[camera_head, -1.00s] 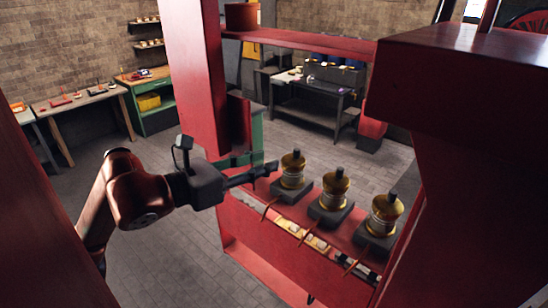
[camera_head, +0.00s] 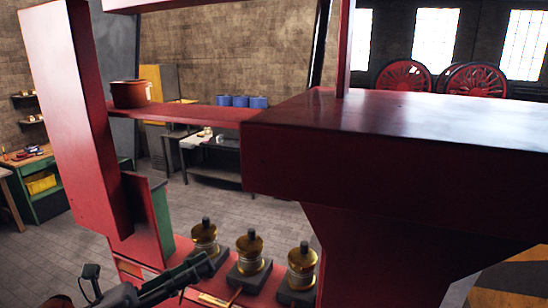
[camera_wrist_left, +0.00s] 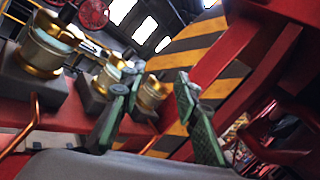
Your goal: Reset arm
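The three brass fittings, at left (camera_head: 204,238), middle (camera_head: 249,252) and right (camera_head: 301,267), stand upright on dark square blocks in a row on a red ledge. In the wrist view the fittings lie left of and behind the fingers. I cannot tell whether the gripper touches one. My right gripper does not show.
A red upright (camera_head: 75,110) stands at left and a large red beam (camera_head: 400,150) fills the right. A red shelf (camera_head: 190,116) carries a red pot (camera_head: 130,94). A green workbench (camera_head: 45,190) stands at far left. The grey floor (camera_head: 200,195) behind the ledge looks clear.

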